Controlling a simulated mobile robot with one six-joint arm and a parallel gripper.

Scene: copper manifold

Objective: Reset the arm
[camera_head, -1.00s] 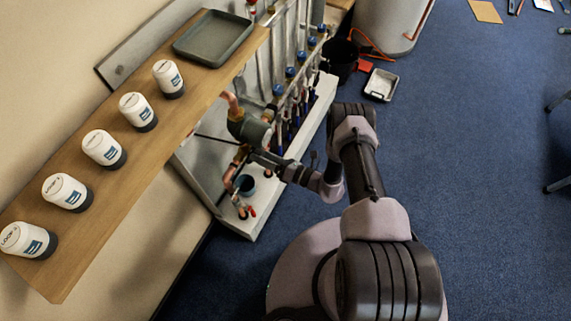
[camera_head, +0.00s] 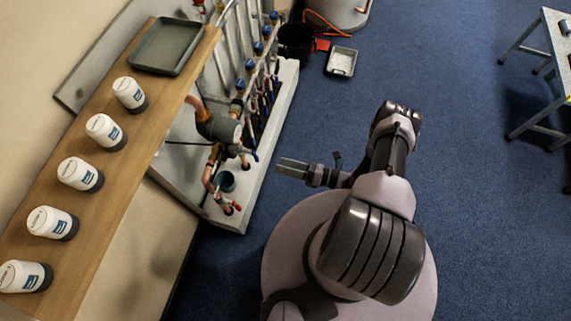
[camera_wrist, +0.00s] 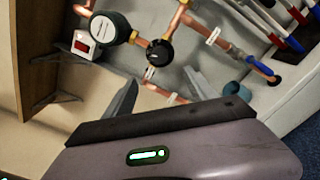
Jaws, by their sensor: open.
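My gripper (camera_head: 291,168) is open and empty in the head view. It is over the blue floor, just right of the white base of the copper manifold (camera_head: 208,163), and apart from it. My arm bends back from it to my base. In the wrist view the two gripper fingers (camera_wrist: 150,105) stand apart with nothing between them.
A wooden shelf (camera_head: 128,170) with several white-capped canisters and a grey tray (camera_head: 166,46) runs along the left. A metal table (camera_head: 540,70) stands at right. Carpet between is clear.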

